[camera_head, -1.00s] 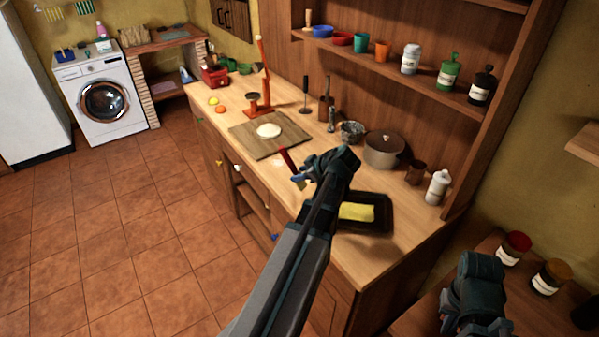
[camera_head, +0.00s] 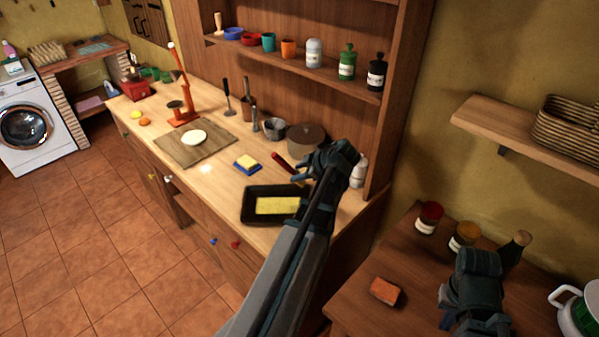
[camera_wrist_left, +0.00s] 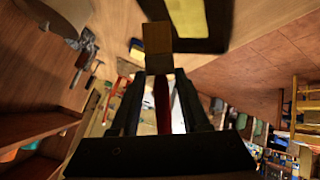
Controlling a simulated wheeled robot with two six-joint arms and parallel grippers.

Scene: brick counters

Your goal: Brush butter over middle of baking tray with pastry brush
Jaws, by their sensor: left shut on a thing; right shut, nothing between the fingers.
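My left gripper (camera_head: 303,174) is shut on the pastry brush. The brush's red handle (camera_head: 284,164) sticks out to the upper left of the fingers; its tan head (camera_wrist_left: 157,45) shows ahead of the fingers in the left wrist view. The black baking tray (camera_head: 249,206) lies on the counter, below and left of the gripper, with a yellow patch (camera_head: 278,205) in its middle. A yellow butter block (camera_head: 247,161) sits on a blue dish behind the tray. I cannot tell the brush's exact height above the counter. My right gripper (camera_head: 472,322) is shut and empty over the side table.
A brown pot (camera_head: 306,139) and a white bottle (camera_head: 359,172) stand behind my left gripper. A cutting board (camera_head: 197,151) with white dough lies farther left. The side table (camera_head: 350,305) holds jars (camera_head: 429,217), a dark bottle and an orange block (camera_head: 386,290).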

